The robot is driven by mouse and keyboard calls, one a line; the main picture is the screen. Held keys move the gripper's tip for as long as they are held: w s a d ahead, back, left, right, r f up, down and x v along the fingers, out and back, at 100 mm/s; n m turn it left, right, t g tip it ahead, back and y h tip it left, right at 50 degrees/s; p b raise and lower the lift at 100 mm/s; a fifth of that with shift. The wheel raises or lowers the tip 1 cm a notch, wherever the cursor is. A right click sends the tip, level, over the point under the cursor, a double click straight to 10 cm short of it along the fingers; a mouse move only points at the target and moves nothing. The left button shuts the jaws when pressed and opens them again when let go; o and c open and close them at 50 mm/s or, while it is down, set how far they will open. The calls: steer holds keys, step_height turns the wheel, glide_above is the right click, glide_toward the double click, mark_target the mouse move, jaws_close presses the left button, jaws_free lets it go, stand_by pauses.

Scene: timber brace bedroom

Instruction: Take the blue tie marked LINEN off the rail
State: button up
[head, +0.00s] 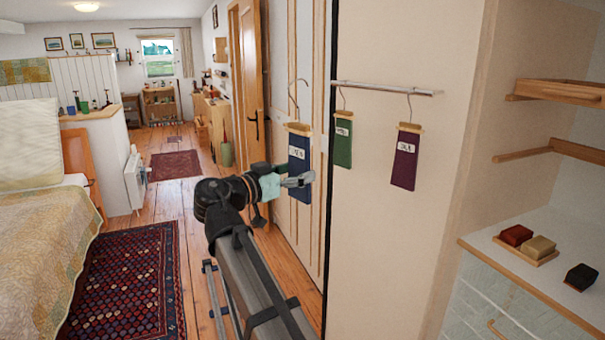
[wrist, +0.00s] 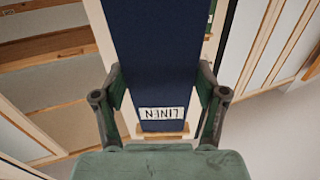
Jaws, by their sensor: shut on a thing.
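The blue tie (head: 299,160) hangs upright from a wooden bar and wire hanger (head: 293,92). Its hook shows to the left of the rail (head: 385,88), apart from the rail's left end in the head view. My gripper (head: 298,181) is shut on the blue tie's lower part. In the wrist view the fingers of my gripper (wrist: 160,80) stand at both sides of the blue tie (wrist: 156,45), and its white label (wrist: 162,113) reads LINEN upside down. A green tie (head: 343,142) and a purple tie (head: 404,160) hang on the rail.
The rail is on a cream panel (head: 390,240). Right of it are wooden shelf parts (head: 560,92) and a counter (head: 505,252) with small red, tan and black blocks. An open wooden door (head: 250,80) stands behind. A bed (head: 35,230) and patterned rug (head: 125,285) lie left.

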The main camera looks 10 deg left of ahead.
steer(key=b+v, duration=0.2)
steer(key=v, duration=0.8)
stand_by(0.6)
steer(key=shift+s, duration=0.1)
stand_by(0.4)
